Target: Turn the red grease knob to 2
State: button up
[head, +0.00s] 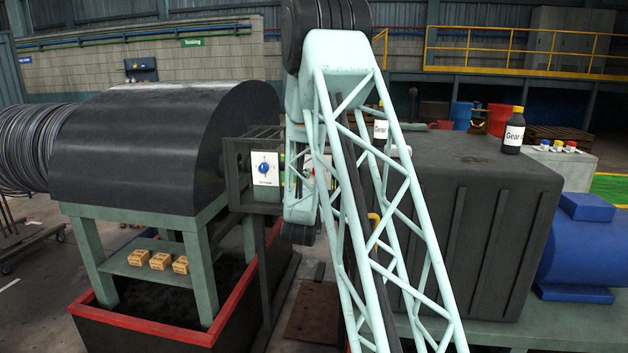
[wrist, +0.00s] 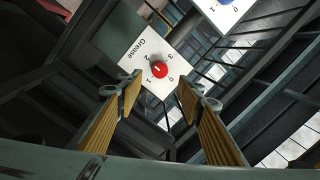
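The red grease knob (wrist: 159,71) is on a white plate (wrist: 130,62) marked "Grease" in the wrist view. Small numbers are printed around the knob. A short white mark shows on its face, toward the upper left, but I cannot tell surely which number it points to. My gripper (wrist: 158,88) is open, with one ribbed yellow finger on each side of the picture. The knob appears between and beyond the fingertips, with nothing held.
A blue knob on another white plate (head: 264,170) sits left of the grease plate. Dark frame bars surround the plates. A black drum cover (head: 140,150) stands at left, a dark grey housing (head: 480,220) at right, with a bottle (head: 513,132) on top.

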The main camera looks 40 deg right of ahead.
jog(key=shift+v, duration=1.15)
jog(key=shift+a+r, duration=0.1)
jog(key=shift+a, duration=0.05)
